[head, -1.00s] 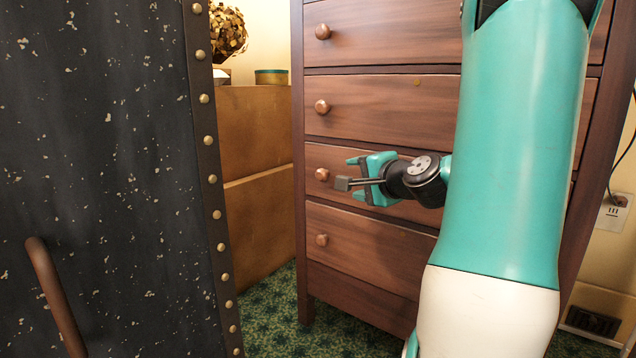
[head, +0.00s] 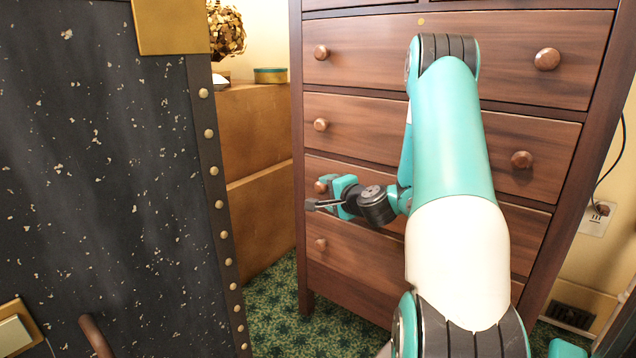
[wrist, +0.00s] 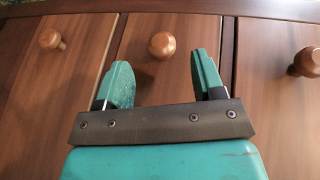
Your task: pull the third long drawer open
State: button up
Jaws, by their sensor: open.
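The wooden dresser (head: 296,130) has several long drawers with round knobs. The third long drawer (head: 385,188) is shut, with its left knob (head: 320,187) beside my gripper (head: 326,194). My arm hides much of this drawer's right part, and its right knob is not visible. In the wrist view, that knob (wrist: 161,45) is between the lines of my two teal fingers, just ahead of the tips (wrist: 161,66). The gripper is open, with nothing held. The knobs of the neighbouring drawers show to the left (wrist: 50,40) and right (wrist: 306,62).
A dark speckled trunk (head: 110,170) with a studded edge fills the left side close by. A tan cabinet (head: 255,150) stands behind it. Green patterned carpet (head: 270,310) shows between. A wall outlet with a cord (head: 597,218) is at the right.

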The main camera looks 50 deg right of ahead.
aim_at(319, 189)
jog(key=x, duration=0.6)
jog(key=shift+w, duration=0.25)
jog(key=shift+c, duration=0.4)
jog(key=c, duration=1.1)
